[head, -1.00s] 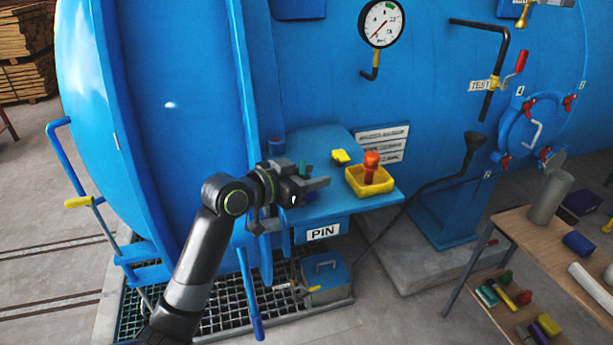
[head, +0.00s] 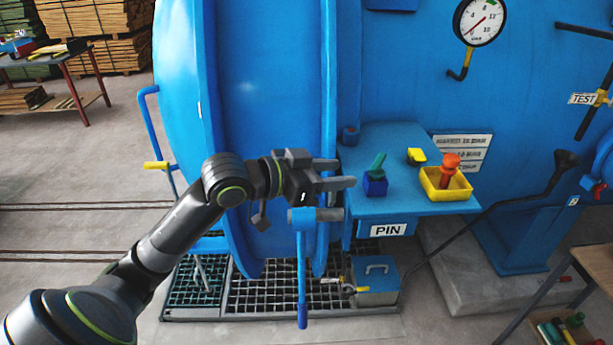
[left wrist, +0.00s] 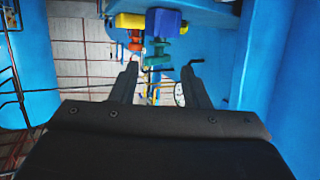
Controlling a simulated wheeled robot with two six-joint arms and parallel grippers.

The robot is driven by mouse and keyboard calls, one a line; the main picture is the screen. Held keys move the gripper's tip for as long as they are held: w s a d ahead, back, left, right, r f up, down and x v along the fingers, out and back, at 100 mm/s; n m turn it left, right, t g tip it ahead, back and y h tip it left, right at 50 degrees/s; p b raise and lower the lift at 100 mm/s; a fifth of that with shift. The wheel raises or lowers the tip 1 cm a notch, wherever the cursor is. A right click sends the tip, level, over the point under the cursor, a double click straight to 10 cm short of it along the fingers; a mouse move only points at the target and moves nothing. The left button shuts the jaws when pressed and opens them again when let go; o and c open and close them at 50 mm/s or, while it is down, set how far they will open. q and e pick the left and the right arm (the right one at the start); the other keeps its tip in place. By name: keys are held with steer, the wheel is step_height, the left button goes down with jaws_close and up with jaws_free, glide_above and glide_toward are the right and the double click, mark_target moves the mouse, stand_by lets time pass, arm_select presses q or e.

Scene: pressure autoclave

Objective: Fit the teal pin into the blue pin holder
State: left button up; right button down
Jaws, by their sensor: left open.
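The teal pin (head: 378,161) stands tilted at the top of the blue pin holder (head: 375,185), on the blue shelf. How deep it sits in the holder I cannot tell. In the left wrist view, the teal pin (left wrist: 157,56) and the blue pin holder (left wrist: 163,22) show ahead of the fingers. My left gripper (head: 346,173) is open and empty, just left of the holder and apart from the pin. Its two fingers also show in the left wrist view (left wrist: 160,69). My right gripper is not in view.
A yellow tray (head: 432,190) with a red-orange piece (head: 449,168) stands right of the holder. A blue lever (head: 302,270) hangs below my gripper, beside the shelf (head: 395,208). The large blue vessel wall rises behind.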

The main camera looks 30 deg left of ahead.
arm_select(q)
steer(key=shift+v, duration=2.7)
